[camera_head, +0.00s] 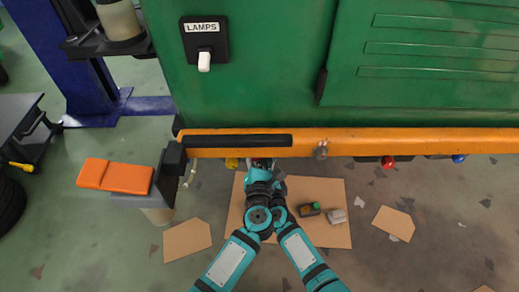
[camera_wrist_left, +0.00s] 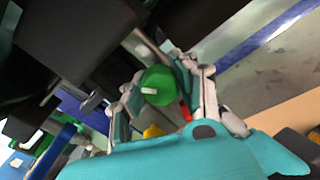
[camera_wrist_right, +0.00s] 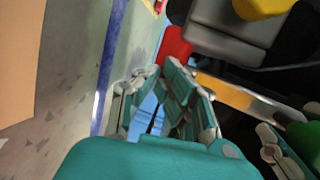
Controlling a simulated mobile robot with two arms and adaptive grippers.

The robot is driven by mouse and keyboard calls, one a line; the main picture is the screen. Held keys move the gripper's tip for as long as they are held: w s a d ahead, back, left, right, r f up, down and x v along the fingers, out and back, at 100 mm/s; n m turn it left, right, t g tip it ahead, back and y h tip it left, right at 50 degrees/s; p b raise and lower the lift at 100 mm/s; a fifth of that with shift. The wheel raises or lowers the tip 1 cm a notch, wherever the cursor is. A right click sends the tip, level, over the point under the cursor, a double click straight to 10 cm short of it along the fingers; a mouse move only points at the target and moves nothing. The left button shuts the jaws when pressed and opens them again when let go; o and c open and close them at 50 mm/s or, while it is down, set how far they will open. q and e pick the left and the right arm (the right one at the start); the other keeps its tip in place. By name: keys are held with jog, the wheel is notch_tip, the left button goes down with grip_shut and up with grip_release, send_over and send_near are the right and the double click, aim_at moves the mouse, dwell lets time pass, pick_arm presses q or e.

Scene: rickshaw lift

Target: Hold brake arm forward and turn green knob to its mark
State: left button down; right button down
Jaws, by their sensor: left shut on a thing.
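The green knob (camera_wrist_left: 158,87), with a white mark on its face, sits between the fingers of my left gripper (camera_wrist_left: 160,92) in the left wrist view. That gripper is shut on it. Part of a green round thing (camera_wrist_right: 302,140) shows at the right edge of the right wrist view, beside gripper fingers. My right gripper (camera_wrist_right: 160,70) has its fingertips close together beside a red part (camera_wrist_right: 175,45); whether this is the brake arm, and whether it is gripped, I cannot tell. In the head view my right gripper (camera_head: 262,164) is under the orange beam's edge and the knob is hidden.
The orange beam (camera_head: 430,141) runs along the green body (camera_head: 260,85). Under its edge are yellow (camera_head: 232,162), red (camera_head: 388,162) and blue (camera_head: 458,158) knobs. An orange pad (camera_head: 115,177) juts out at left. Cardboard (camera_head: 335,235) lies on the floor below.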

pick_arm(q)
jog(key=shift+f, duration=0.1)
jog(key=c, duration=0.9)
grip_release()
jog(key=shift+c, duration=0.2)
jog(key=shift+s, duration=0.15)
jog(key=s, duration=1.2)
jog(key=shift+w+a, duration=0.1)
